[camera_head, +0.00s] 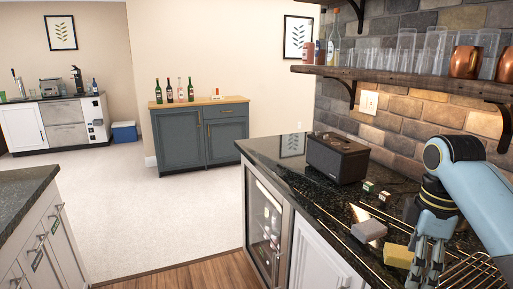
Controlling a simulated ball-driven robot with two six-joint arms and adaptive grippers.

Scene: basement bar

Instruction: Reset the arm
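My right arm, light blue with black and yellow joints, comes in from the right edge over the dark stone counter (300,178). My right gripper (424,272) points down at the lower right, beside a yellow block (398,256). Its fingertips are near or past the bottom edge, so its opening and contact are unclear. My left arm and gripper are not in view.
A grey block (369,231), two small cubes (368,187) and a black speaker (337,158) stand on the counter. A wire rack (475,270) lies at the lower right. Above is a wooden shelf (400,83) with glasses and copper mugs. Carpet (180,215) is clear at the left.

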